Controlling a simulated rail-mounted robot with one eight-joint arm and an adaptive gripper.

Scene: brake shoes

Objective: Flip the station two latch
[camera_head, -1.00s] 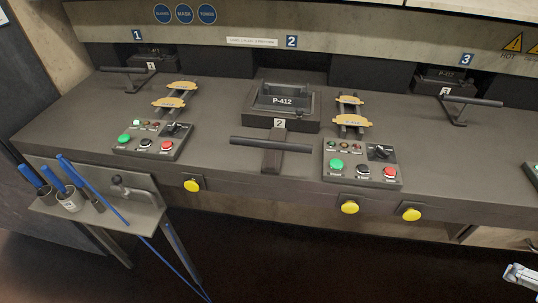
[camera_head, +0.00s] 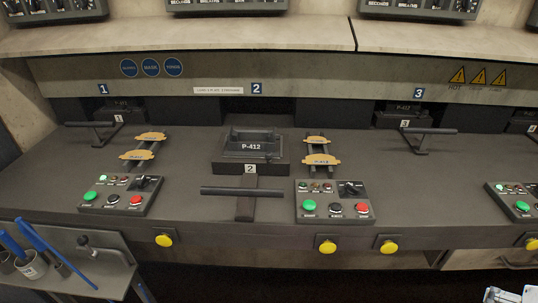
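Station two, under the blue 2 sign (camera_head: 257,88), has a dark mould box marked P-412 (camera_head: 256,153) on the bench. A dark T-shaped handle (camera_head: 243,192) with a long crossbar and a small 2 tag extends in front of it, its bar level. I cannot tell which part is the latch. My gripper (camera_head: 508,294) shows only as a pale piece at the bottom right edge, well away from station two and below the bench front. Its fingers are mostly cut off, so its opening is unclear.
A control box (camera_head: 334,204) and a rack with yellow brake shoes (camera_head: 318,159) stand right of station two. Another control box (camera_head: 121,196) is to the left. Yellow buttons (camera_head: 326,246) line the bench front. A side tray (camera_head: 88,250) holds blue-handled tools.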

